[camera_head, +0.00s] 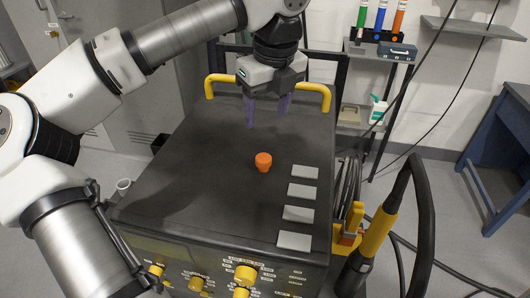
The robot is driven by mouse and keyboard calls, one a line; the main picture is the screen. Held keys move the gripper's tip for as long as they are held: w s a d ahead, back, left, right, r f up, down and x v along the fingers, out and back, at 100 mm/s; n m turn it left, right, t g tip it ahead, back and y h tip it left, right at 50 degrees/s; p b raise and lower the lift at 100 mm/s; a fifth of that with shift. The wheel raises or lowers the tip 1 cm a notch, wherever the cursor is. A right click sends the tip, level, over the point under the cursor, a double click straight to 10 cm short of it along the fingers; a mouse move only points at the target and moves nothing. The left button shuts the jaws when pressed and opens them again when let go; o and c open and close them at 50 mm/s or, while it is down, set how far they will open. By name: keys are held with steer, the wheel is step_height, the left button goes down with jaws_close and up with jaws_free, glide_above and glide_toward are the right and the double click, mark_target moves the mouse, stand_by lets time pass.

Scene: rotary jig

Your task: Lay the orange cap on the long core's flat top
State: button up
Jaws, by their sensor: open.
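The orange cap (263,160) stands near the middle of the dark machine top (200,165). It looks wider at its upper end and narrower below. My gripper (265,114) is above the far part of the machine top, behind the cap in the picture. Its two purple fingers point down and are apart, with nothing between them. I cannot pick out the long core in this view.
Several flat grey plates (299,190) lie in a row along the right side of the top. Yellow handles (312,89) rise at the far edge. A yellow-and-black torch (377,232) and cables stand off the right side. The left part of the top is clear.

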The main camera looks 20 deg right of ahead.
steer(key=p, duration=0.1)
glide_above(264, 157)
steer(key=s, duration=0.1)
step_height(264, 157, down, 8)
steer(key=shift+r, duration=0.15)
steer(key=shift+w+f+p, duration=0.2)
steer(key=shift+f+p, duration=0.5)
steer(key=shift+f, duration=0.65)
steer(key=shift+w+f+p, duration=0.15)
steer(key=shift+f+p, duration=0.55)
steer(key=shift+f, duration=0.6)
steer(key=shift+c, duration=0.5)
steer(key=c, duration=1)
